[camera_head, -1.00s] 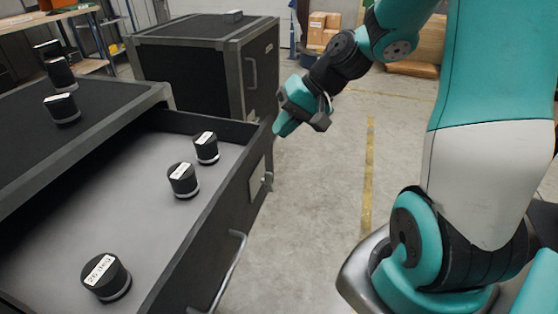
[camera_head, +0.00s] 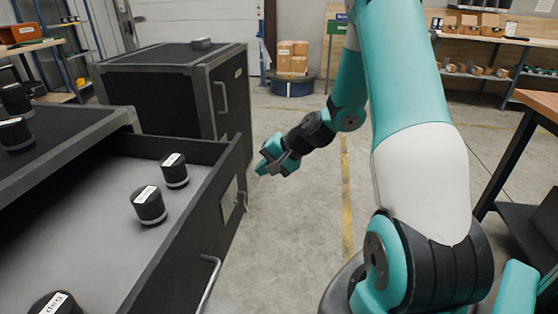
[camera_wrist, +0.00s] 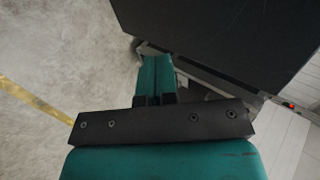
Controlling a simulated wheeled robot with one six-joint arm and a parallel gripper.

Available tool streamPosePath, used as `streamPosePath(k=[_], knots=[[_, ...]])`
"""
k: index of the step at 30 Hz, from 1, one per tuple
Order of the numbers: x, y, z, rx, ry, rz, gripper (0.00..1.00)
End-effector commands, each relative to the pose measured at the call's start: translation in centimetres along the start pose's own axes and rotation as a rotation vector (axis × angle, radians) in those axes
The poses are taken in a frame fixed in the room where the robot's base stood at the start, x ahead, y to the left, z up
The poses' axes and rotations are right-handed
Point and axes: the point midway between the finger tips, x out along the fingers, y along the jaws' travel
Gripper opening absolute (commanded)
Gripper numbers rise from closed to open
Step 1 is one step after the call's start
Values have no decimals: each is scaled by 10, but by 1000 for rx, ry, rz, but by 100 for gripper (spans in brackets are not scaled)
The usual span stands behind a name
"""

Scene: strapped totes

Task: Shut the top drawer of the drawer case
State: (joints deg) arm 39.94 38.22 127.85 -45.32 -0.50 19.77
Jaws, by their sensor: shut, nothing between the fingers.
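The black drawer case (camera_head: 60,131) with grey edges stands at the left of the head view. Its top drawer (camera_head: 187,238) is pulled well out. The drawer front carries a bar handle (camera_head: 209,285), a label plate and a latch (camera_head: 241,201). Black round weights (camera_head: 150,206) with white labels stand inside the drawer. My gripper (camera_head: 263,165) is shut and empty, just right of the drawer front's far end, with a small apparent gap. In the wrist view the closed teal fingers (camera_wrist: 156,80) point toward a dark surface (camera_wrist: 220,35) that I cannot identify for certain.
A second black case (camera_head: 160,95) stands behind, with a small weight (camera_head: 202,43) on top. More weights (camera_head: 15,134) stand on the drawer case. A workbench (camera_head: 536,104) is at the right.

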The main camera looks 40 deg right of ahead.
Motion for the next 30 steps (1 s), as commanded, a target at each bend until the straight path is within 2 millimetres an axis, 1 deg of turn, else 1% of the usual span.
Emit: streamPosePath(k=[1,6,10,23,26,30], knots=[[5,-8,1,-6,-2,-1,0],[17,-19,0,-3,1,0,0],[20,-21,0,-2,0,0,0],[22,-24,1,-2,0,-1,0],[26,-28,2,-3,-2,-1,0],[38,-41,6,-5,-4,-1,0]])
